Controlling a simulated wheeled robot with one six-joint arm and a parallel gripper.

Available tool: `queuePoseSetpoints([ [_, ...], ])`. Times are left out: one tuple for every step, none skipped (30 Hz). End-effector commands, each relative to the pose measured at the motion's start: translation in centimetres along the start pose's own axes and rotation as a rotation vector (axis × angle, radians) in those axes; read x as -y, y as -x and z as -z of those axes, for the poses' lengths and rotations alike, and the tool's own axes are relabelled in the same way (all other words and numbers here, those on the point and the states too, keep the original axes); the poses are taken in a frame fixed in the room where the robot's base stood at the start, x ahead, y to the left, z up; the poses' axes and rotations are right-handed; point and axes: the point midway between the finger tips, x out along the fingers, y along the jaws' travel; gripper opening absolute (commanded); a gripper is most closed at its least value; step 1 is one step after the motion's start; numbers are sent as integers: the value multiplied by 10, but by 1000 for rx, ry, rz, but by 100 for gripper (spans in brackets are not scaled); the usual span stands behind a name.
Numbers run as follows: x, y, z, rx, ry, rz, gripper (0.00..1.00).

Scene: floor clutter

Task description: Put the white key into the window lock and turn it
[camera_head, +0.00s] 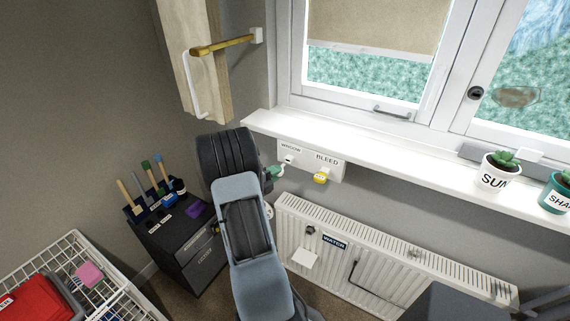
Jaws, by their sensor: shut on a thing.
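My arm rises from the bottom middle to a dark wrist, and only a small part of my gripper (278,170) shows past it, with a pale green tip. The gripper is shut on the white key (289,159), a small white piece just under the WINDOW label on the key board (308,160). I cannot tell whether the key still touches its hook. The window lock (475,93) is a dark round fitting on the white frame, far to the right of the gripper.
A yellow key (320,178) hangs under the BLEED label, close right of the gripper. The white sill (390,148) juts out above, with potted plants (497,173) at the right. A radiator (390,250) stands below. A dark tool cabinet (180,245) is at left.

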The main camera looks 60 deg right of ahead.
Motion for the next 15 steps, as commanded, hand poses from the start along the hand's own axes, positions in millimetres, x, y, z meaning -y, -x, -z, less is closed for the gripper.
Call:
queuePoseSetpoints([
  [0, 0, 0, 0, 0, 0, 0],
  [0, 0, 0, 0, 0, 0, 0],
  [0, 0, 0, 0, 0, 0, 0],
  [0, 0, 0, 0, 0, 0, 0],
  [0, 0, 0, 0, 0, 0, 0],
  [0, 0, 0, 0, 0, 0, 0],
  [0, -1, 0, 0, 0, 0, 0],
  [0, -1, 0, 0, 0, 0, 0],
  [0, -2, 0, 0, 0, 0, 0],
  [0, -2, 0, 0, 1, 0, 0],
  [0, -3, -1, 0, 1, 0, 0],
  [0, -3, -1, -1, 1, 0, 0],
  [0, -4, -1, -1, 1, 0, 0],
  [0, -5, -1, -1, 1, 0, 0],
  [0, -5, -1, -1, 1, 0, 0],
])
